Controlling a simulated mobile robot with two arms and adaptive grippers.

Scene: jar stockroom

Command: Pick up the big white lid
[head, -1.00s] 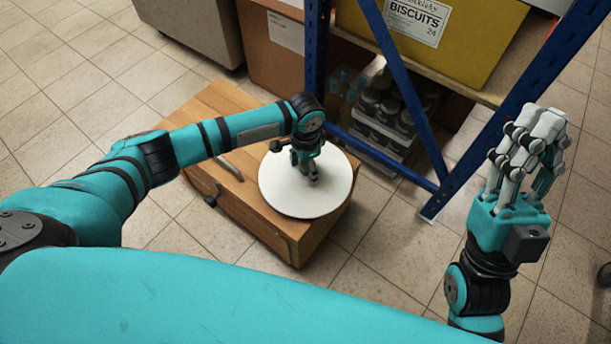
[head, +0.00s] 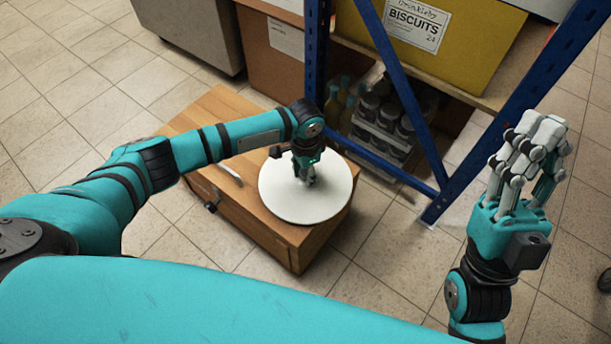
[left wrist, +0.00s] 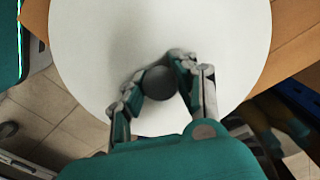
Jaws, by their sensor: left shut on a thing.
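The big white lid (head: 330,199) is a flat round disc on the top of a low wooden cabinet (head: 276,234). In the left wrist view the lid (left wrist: 215,40) fills most of the picture, with a dark round knob (left wrist: 160,83) on it. My left gripper (head: 306,181) points down over the lid's middle. Its fingers (left wrist: 160,80) are shut on the knob. I cannot see any gap between the lid and the cabinet top. My right gripper (head: 535,150) is raised at the right, fingers up, open and empty, far from the lid.
A thin white object (head: 230,174) lies on the cabinet left of the lid. A blue-framed shelf (head: 410,100) stands close behind to the right, with a yellow biscuits box (head: 470,50) and dark-lidded jars (head: 385,115). The tiled floor left of the cabinet is clear.

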